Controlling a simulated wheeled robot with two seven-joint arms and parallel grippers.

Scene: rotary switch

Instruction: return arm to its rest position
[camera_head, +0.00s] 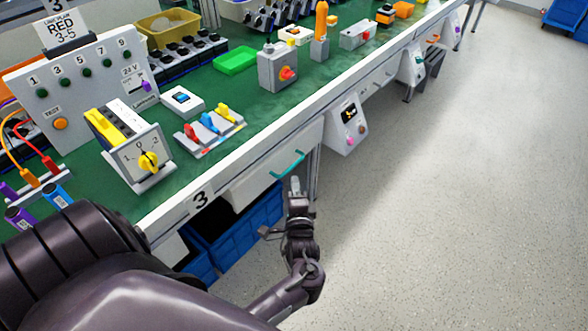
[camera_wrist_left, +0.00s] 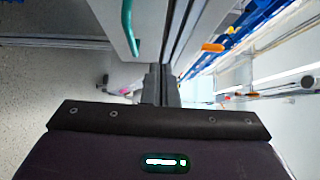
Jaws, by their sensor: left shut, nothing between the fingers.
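My left gripper (camera_head: 295,187) is in front of the workbench, over the floor and below the bench top, near a drawer with a teal handle (camera_head: 287,165). It is shut and empty; its closed fingers (camera_wrist_left: 160,85) show in the left wrist view, with the teal handle (camera_wrist_left: 130,28) beyond and to the left. A rotary switch box (camera_head: 138,158) with a yellow knob (camera_head: 148,162) stands on the green bench top, apart from the gripper. Its knob sits on a white face marked 0, 1 and 2. My right gripper is not in view.
A control box (camera_head: 348,122) hangs off the front edge. Blue crates (camera_head: 240,232) are under the bench. Open floor (camera_head: 470,200) lies to the right.

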